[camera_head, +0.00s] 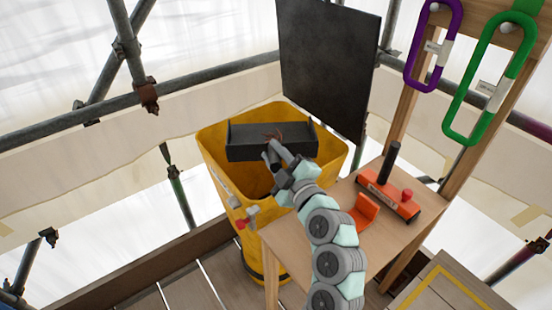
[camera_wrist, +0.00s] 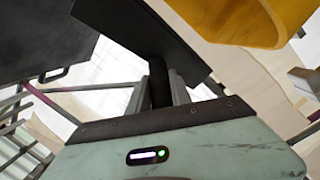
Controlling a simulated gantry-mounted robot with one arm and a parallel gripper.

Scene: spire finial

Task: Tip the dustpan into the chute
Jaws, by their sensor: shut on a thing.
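The dark grey dustpan (camera_head: 245,145) is over the open mouth of the yellow chute (camera_head: 213,165). A small reddish-brown patch (camera_head: 274,135), perhaps debris, shows at the pan's middle. My gripper (camera_head: 276,160) is shut on the dustpan's handle. In the wrist view the dark handle (camera_wrist: 160,85) stands between the fingers of my gripper (camera_wrist: 163,88), with the pan (camera_wrist: 135,22) beyond. The chute's yellow rim (camera_wrist: 235,20) shows at upper right there. I cannot tell the pan's exact tilt. My gripper hides part of the chute's front rim.
A black panel (camera_head: 325,65) stands behind the chute. A wooden bench (camera_head: 300,245) to the right holds an orange tool with a black handle (camera_head: 390,195) and a small orange piece (camera_head: 365,213). Purple (camera_head: 412,70) and green (camera_head: 458,115) carabiners hang at upper right. Scaffold poles surround the area.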

